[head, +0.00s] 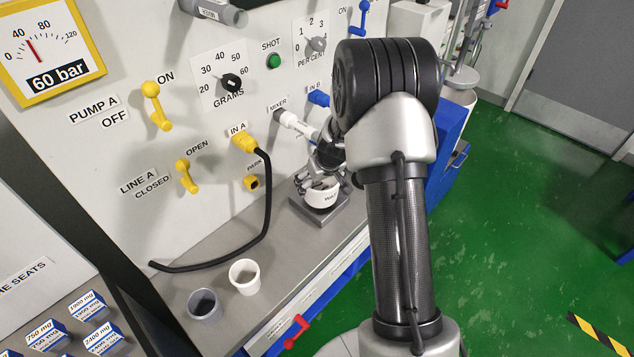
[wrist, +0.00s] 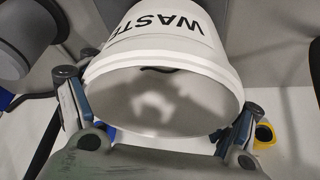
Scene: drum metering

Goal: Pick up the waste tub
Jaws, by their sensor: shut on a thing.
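The waste tub (head: 322,196) is a small white tub that stands on, or just over, a grey square pad (head: 320,214) on the steel bench. In the wrist view the tub (wrist: 165,55) shows its black "WASTE" lettering and its open, empty-looking mouth. My gripper (head: 322,180) is at the tub under the mixer outlet, with its fingers on both sides of it. In the wrist view my gripper's fingers (wrist: 160,120) press against the tub's left and right sides near the rim. Whether the tub is clear of the pad cannot be told.
A white cup (head: 244,277) and a grey cup (head: 204,304) stand on the bench (head: 225,250) at the front left. A black hose (head: 265,200) runs from the yellow IN A plug (head: 242,141) down onto the bench. The panel with levers and knobs stands close behind my gripper.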

